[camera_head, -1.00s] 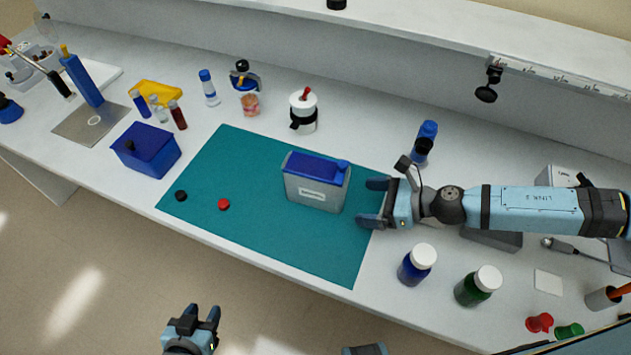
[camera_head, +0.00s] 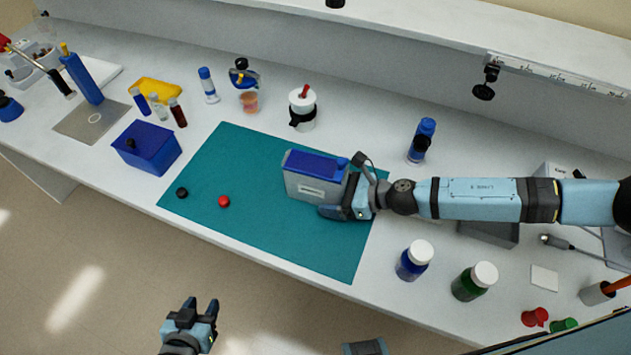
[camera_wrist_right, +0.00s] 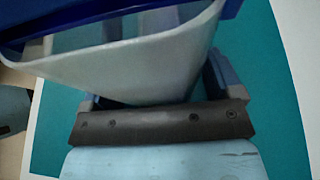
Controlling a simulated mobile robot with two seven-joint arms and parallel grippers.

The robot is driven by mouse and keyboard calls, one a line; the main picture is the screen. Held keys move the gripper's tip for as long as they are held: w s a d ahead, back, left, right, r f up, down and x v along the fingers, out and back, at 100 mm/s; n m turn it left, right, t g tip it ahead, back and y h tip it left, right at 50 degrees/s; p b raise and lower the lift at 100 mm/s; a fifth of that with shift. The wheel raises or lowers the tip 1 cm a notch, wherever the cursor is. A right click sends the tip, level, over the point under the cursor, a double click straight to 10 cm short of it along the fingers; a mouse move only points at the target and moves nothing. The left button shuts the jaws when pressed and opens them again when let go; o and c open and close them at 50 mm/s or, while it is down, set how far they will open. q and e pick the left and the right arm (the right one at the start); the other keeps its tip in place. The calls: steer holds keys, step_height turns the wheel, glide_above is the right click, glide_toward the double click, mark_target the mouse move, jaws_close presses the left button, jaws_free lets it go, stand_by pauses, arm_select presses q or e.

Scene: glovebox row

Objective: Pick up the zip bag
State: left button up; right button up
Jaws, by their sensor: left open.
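The zip bag (camera_head: 303,188), a grey upright pouch with a blue top and a pale label, stands on the teal mat (camera_head: 235,160). My right gripper (camera_head: 336,194) is at its right end. One finger shows along the bag's near side; the other is hidden behind it. In the right wrist view the bag (camera_wrist_right: 130,70) fills the space between the spread fingers, which look open; firm contact on both sides is not visible. My left gripper (camera_head: 200,308) is open and empty, in front of the bench, away from the bag.
A black cap (camera_head: 182,193) and a red cap (camera_head: 224,201) lie on the mat's left part. A blue box (camera_head: 147,148) stands left of the mat. A blue bottle (camera_head: 413,260) and a green bottle (camera_head: 474,281) stand right of it. The mat's front middle is clear.

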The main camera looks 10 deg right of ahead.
steer(key=c, duration=0.8)
steer(key=shift+r, duration=0.1)
